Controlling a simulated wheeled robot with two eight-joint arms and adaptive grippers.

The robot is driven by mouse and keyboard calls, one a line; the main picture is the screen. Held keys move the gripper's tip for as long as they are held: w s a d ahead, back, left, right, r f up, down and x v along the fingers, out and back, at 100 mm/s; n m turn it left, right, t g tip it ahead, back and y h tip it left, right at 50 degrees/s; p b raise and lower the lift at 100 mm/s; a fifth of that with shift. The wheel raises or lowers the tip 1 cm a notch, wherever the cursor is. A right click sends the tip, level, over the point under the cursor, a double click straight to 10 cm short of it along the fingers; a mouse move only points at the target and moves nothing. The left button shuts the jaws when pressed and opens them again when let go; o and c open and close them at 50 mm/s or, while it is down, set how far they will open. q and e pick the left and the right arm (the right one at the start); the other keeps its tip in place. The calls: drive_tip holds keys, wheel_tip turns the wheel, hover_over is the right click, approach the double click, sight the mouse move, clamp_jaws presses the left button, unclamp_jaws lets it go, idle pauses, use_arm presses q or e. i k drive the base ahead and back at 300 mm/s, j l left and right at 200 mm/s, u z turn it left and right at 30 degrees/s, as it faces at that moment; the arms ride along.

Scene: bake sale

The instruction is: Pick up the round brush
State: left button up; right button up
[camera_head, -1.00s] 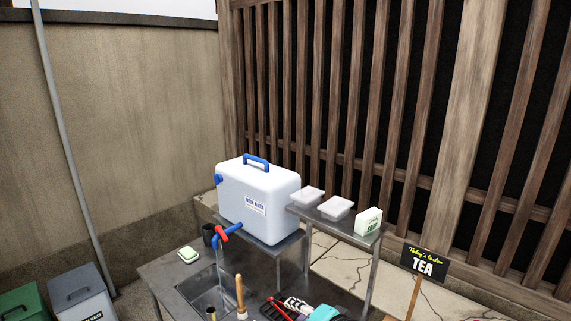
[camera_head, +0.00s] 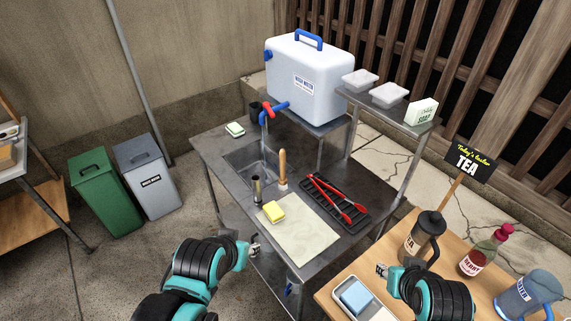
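A brush with an upright wooden handle (camera_head: 282,163) and a pale head stands on the metal sink table, at the right edge of the basin; it looks like the round brush. My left gripper (camera_head: 254,247) is in front of the table's near left side, well short of the brush and touching nothing that I can see. My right gripper (camera_head: 382,269) is over the wooden table's left edge, near the tray with the blue sponge. Both grippers are small in view, and I cannot tell how far their fingers are apart.
A French press (camera_head: 424,238) and bottles crowd the wooden table.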

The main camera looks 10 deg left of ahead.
sight(283, 187)
drive_tip(key=i+j+z, duration=0.1)
drive_tip(key=j+z, duration=0.4)
drive_tip(key=z, duration=0.25)
drive_tip(key=j+z, duration=0.65)
drive_tip(key=j, duration=1.9)
drive_tip(key=i+l, duration=0.15)
drive_tip(key=i, duration=0.1)
